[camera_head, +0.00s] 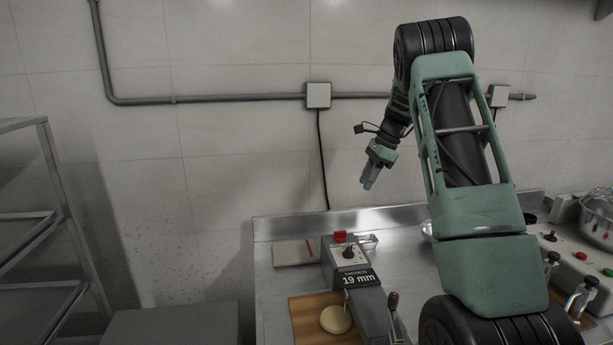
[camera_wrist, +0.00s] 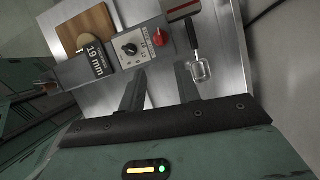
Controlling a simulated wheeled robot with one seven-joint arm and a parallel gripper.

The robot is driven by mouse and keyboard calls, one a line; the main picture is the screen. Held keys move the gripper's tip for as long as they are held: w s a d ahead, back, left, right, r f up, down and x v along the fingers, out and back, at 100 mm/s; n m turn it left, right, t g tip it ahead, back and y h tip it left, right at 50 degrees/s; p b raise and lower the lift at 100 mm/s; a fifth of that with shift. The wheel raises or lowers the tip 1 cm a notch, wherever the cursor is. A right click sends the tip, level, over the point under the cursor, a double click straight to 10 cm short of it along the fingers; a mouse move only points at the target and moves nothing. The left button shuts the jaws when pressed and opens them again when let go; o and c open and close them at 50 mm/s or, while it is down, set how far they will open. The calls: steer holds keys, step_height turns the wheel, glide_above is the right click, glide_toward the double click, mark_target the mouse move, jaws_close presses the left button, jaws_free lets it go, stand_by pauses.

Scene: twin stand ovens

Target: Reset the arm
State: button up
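My arm rises at the right of the head view and bends over. My gripper (camera_head: 369,184) hangs in the air above the steel counter (camera_head: 400,262), in front of the tiled wall. In the wrist view my gripper's two fingers (camera_wrist: 160,72) stand apart with nothing between them. They point toward the grey machine marked "19 mm" (camera_head: 357,277), which also shows in the wrist view (camera_wrist: 112,57). The gripper is not touching anything.
A pale dough disc (camera_head: 336,320) lies on a wooden board (camera_head: 305,318). A black-handled tool (camera_wrist: 197,52) lies beside the machine. A metal bowl (camera_head: 597,218) stands right, a rack (camera_head: 55,200) left. Space around my gripper is clear.

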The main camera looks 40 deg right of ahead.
steer(key=a+n+g, duration=0.3)
steer(key=a+n, duration=1.1)
steer(key=a, duration=2.1)
steer(key=s+a+n, duration=0.6)
steer(key=a, duration=0.5)
steer(key=s+a+f+n+h, duration=0.1)
steer(key=s+a+n, duration=0.3)
steer(key=s, duration=0.6)
steer(key=s+a+f+n+h, duration=0.1)
steer(key=s+a+n, duration=0.3)
steer(key=s+n, duration=0.5)
steer(key=shift+s+a+f+h, duration=0.35)
steer(key=shift+s+f+h, duration=0.05)
steer(key=shift+s+h, duration=0.1)
